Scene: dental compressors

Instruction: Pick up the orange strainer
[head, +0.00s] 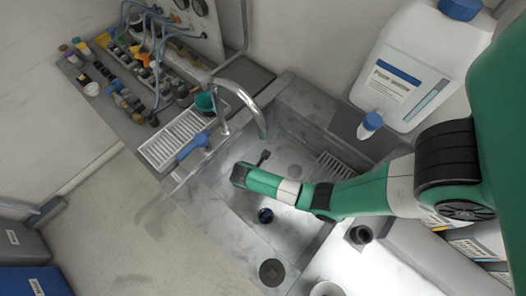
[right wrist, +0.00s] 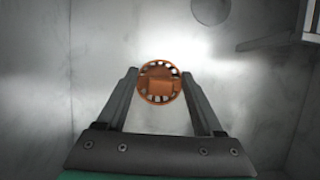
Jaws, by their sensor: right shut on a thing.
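The orange strainer (right wrist: 160,84) is a round orange ring with small openings around its rim. In the right wrist view it sits between the two fingertips of my right gripper (right wrist: 160,90), which is shut on it. In the head view my green right arm reaches in from the right, and my right gripper (head: 262,158) is over the sink. The strainer is hidden there behind the arm. My left gripper is not in view.
The metal sink (head: 225,190) has a curved tap (head: 240,95) at its back left edge. A white jug (head: 405,70) stands at the upper right. A rack of small bottles and tubes (head: 125,80) is at the upper left.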

